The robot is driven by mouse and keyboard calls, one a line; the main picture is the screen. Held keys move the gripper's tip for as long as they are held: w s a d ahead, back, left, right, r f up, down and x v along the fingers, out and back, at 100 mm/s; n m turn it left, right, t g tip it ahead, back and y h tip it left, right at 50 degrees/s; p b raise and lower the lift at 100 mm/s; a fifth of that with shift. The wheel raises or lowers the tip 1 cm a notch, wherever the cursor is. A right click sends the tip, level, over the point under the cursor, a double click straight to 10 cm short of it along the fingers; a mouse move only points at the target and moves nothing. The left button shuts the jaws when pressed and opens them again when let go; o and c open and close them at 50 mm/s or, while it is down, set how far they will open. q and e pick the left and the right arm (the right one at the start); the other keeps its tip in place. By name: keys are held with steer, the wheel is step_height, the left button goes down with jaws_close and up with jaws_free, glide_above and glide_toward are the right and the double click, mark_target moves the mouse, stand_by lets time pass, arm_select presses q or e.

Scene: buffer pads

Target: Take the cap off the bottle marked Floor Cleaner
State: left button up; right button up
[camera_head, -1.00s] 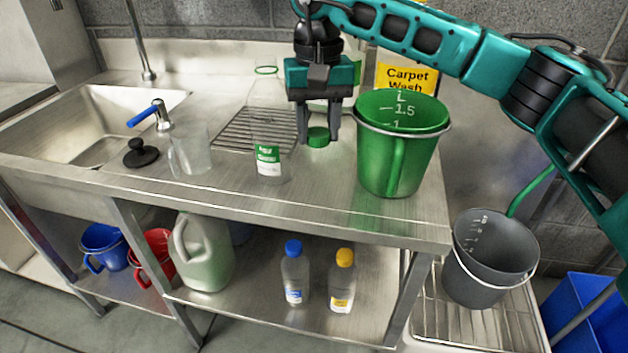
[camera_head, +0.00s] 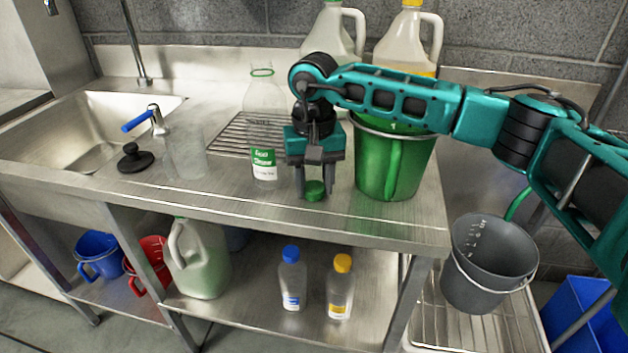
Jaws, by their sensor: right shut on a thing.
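The clear bottle with a green and white label (camera_head: 264,160) stands upright on the steel counter, its neck uncapped with a green ring around it. The label print is small; its second word looks like "Cleaner". A green cap (camera_head: 316,191) is between the fingertips of my right gripper (camera_head: 317,183), to the right of the bottle and near the counter's front edge. The right gripper points down and is shut on the cap. I cannot tell whether the cap touches the counter. My left gripper is not in view.
A green bucket (camera_head: 382,175) stands close right of the gripper. A clear jug (camera_head: 187,152) and a black sink plug (camera_head: 135,158) are left of the bottle. Large jugs (camera_head: 330,40) stand behind. The counter's front strip is clear.

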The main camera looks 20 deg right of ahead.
steer(key=shift+f, duration=0.15)
steer(key=o, duration=1.2)
steer(key=shift+c, duration=0.2)
